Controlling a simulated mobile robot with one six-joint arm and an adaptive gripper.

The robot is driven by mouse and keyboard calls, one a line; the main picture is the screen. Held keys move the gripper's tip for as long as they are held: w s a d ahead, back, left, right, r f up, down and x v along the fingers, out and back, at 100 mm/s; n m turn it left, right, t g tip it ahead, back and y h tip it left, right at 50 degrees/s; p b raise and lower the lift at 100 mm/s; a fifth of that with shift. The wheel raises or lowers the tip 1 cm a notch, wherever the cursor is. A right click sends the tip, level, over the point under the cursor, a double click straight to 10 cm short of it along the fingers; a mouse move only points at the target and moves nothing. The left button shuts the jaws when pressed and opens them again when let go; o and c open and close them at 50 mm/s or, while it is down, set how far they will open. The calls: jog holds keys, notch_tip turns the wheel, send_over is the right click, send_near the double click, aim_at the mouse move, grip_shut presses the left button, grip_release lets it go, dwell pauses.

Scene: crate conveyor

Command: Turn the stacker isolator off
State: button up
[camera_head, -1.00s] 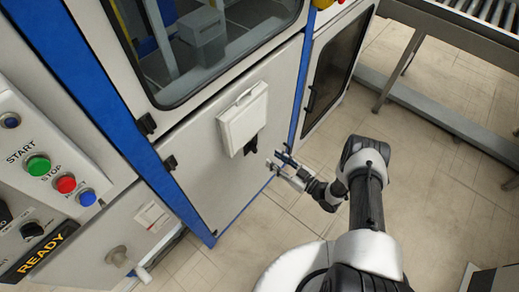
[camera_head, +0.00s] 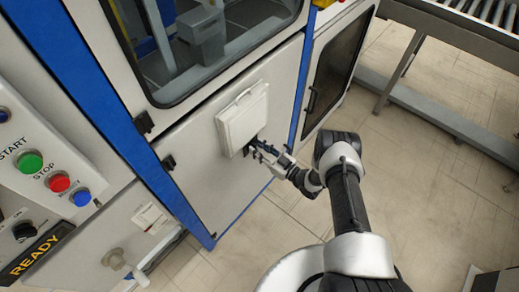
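A white box with a flap-like cover (camera_head: 243,117) is fixed to the pale cabinet door. A small black part (camera_head: 247,150) sticks out under its lower edge, now mostly hidden by my gripper. My gripper (camera_head: 258,150) is at this black part, with its two fingers apart. I cannot tell whether the fingers touch it. A grey rotary knob with a pale handle (camera_head: 116,259) sits on the lower left panel, away from my gripper. No label shows which one is the stacker isolator.
A control panel at left has a green START button (camera_head: 31,162), a red STOP button (camera_head: 60,183), a blue button (camera_head: 82,197) and a black selector (camera_head: 25,231). A roller conveyor (camera_head: 470,30) stands at upper right. The tiled floor at right is mostly clear.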

grip_shut()
jog(key=shift+n, duration=0.3)
jog(key=shift+s+a+f+n+b, duration=0.25)
jog(key=shift+n+b, duration=0.2)
jog(key=shift+n, duration=2.4)
jog(key=shift+s+a+f+n+b, duration=0.1)
jog(key=shift+s+f+n+b, duration=0.3)
jog(key=shift+n, duration=2.4)
jog(key=shift+a+f+n+b, duration=0.2)
jog(key=shift+n+b, duration=0.35)
jog(key=shift+n, duration=2.3)
jog(key=shift+o, duration=1.2)
grip_release()
